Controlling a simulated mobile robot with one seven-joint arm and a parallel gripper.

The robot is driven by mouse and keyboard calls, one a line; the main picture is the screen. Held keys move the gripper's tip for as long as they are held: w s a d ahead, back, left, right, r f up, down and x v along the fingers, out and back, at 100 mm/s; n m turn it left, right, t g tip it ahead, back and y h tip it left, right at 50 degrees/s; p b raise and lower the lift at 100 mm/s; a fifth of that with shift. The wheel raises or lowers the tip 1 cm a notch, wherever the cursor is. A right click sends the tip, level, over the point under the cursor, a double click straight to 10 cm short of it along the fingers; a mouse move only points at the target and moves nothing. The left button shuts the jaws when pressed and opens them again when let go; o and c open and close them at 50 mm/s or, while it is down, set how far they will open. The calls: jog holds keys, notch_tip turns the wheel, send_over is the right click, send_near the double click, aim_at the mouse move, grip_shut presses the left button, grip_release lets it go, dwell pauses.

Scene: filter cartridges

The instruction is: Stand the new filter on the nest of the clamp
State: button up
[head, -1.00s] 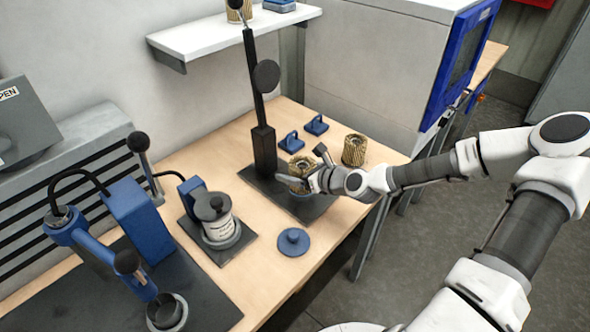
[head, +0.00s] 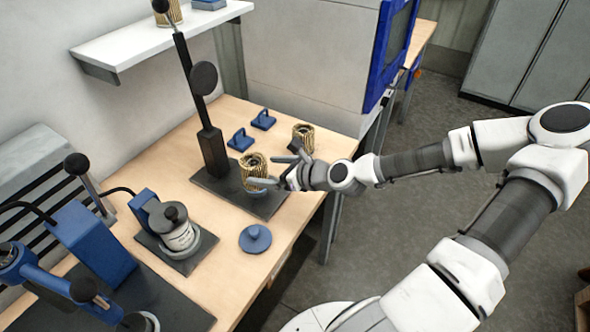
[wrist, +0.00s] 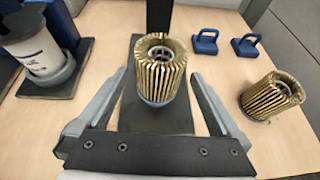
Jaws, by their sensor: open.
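A gold pleated filter (head: 253,168) stands upright on the blue nest (wrist: 160,101) of the clamp (head: 209,145), a black post with a lever and dark base plate. A second, similar filter (head: 303,136) stands on the bench to the right; it also shows in the wrist view (wrist: 271,96). I cannot tell by looks which is new. My gripper (head: 280,166) is open and empty, just right of the nest. In the wrist view its fingers (wrist: 159,78) point at the nested filter, one on each side, with gaps and no contact visible.
Two blue handled blocks (head: 240,139) (head: 263,119) lie behind the filters. A blue knobbed lid (head: 255,239) lies near the front edge. A white canister (head: 178,232) stands on a dark plate to the left. A shelf (head: 160,40) hangs above the bench.

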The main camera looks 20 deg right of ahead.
jog(key=p+v, duration=0.1)
jog(key=v, duration=0.8)
jog(key=shift+p, duration=0.35)
